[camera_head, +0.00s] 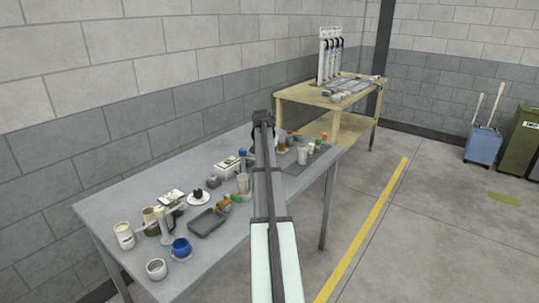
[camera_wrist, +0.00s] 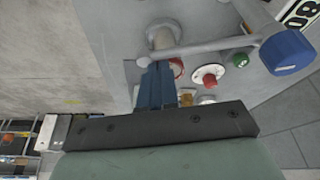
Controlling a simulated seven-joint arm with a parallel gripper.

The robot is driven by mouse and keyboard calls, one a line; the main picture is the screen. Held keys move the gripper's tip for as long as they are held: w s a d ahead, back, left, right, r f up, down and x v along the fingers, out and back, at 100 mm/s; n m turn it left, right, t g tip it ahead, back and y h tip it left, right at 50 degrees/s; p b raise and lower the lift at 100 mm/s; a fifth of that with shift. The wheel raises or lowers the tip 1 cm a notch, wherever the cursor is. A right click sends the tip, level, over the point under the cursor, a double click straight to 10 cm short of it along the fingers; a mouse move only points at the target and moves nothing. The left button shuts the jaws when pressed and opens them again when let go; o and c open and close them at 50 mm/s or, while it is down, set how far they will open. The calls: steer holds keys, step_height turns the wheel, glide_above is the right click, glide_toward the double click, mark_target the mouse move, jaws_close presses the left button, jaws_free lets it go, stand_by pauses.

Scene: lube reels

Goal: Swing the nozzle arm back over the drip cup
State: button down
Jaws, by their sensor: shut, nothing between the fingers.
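In the wrist view the blue fingers of my gripper (camera_wrist: 159,70) are closed together and hold nothing. Their tips are close to a thin grey bar (camera_wrist: 212,46), which looks like the nozzle arm; I cannot tell whether they touch it. A red ring (camera_wrist: 178,66) shows partly behind the fingers. I cannot pick out the drip cup with certainty.
The grey table (camera_head: 110,208) is crowded with cups, jars, a dark tray (camera_head: 207,223) and a white box (camera_head: 229,171). A wooden table (camera_head: 300,95) stands beyond.

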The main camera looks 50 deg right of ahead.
steer(key=a, duration=0.1)
steer(key=a+m, duration=0.1)
steer(key=a, duration=0.1)
steer(key=shift+s+a+m+g, duration=0.1)
steer(key=shift+s+m+g, duration=0.2)
steer(key=shift+s, duration=0.1)
steer(key=d, duration=0.5)
steer(key=a+v, duration=0.1)
steer(key=v, duration=1)
steer(key=shift+w, duration=0.3)
steer(key=shift+f, duration=0.1)
